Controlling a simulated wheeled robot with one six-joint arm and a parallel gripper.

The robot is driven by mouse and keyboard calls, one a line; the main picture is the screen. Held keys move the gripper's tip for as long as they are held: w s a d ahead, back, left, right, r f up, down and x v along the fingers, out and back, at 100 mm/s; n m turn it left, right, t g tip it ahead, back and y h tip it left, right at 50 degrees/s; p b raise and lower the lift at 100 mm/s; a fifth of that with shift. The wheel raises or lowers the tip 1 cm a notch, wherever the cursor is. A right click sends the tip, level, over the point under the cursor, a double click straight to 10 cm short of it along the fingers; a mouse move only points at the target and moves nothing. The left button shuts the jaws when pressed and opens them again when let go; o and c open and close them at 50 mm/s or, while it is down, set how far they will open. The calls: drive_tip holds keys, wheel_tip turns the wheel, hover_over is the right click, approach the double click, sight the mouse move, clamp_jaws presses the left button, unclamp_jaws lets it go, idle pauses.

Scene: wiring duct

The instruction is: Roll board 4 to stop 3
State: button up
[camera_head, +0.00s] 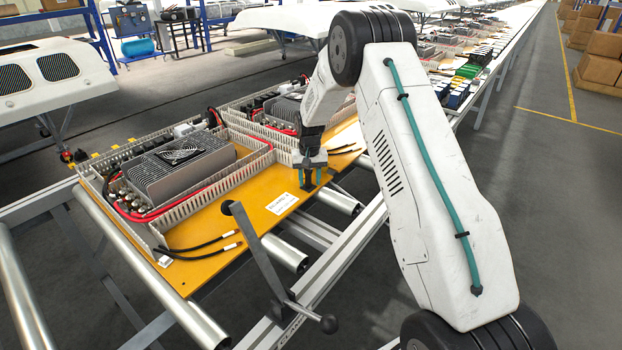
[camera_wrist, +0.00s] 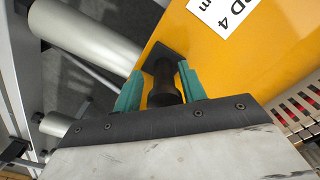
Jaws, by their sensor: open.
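Board 4 (camera_head: 205,228) is an orange-yellow board lying on the rollers, with a white label; "D 4" is readable on the label (camera_wrist: 216,14) in the wrist view. A black knob on a square plate (camera_wrist: 162,85) stands at the board's edge. My gripper (camera_head: 308,181) is over this edge, its teal fingers pointing down. In the wrist view my gripper (camera_wrist: 160,72) is open, with one finger on each side of the black knob. I cannot tell whether either finger touches it. I cannot make out stop 3.
The board carries a grey finned unit (camera_head: 178,165), slotted ducts and loose black cables (camera_head: 200,248). A grey lever with a black knob (camera_head: 265,265) stands at the rail in front. Bare rollers (camera_head: 285,252) show beside the board. Another loaded board lies behind it along the line.

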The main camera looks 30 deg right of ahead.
drive_tip(key=shift+a, duration=0.1)
wheel_tip(320, 180, up, 8)
drive_tip(key=shift+f, duration=0.1)
idle(0.6)
drive_tip(key=s+a+r+n, duration=0.1)
drive_tip(key=s+a+r, duration=0.3)
drive_tip(key=s+r, duration=0.65)
drive_tip(key=s+a+r+n, duration=0.1)
drive_tip(key=s+a+r, duration=0.3)
drive_tip(key=s+r, duration=0.65)
drive_tip(key=s+a+n, duration=0.1)
drive_tip(key=s+a, duration=0.1)
drive_tip(key=s, duration=1.1)
drive_tip(key=s+a+r+n+t, duration=0.1)
drive_tip(key=s+a, duration=0.1)
drive_tip(key=s, duration=1.2)
drive_tip(key=shift+s+a, duration=0.25)
drive_tip(key=shift+a, duration=0.05)
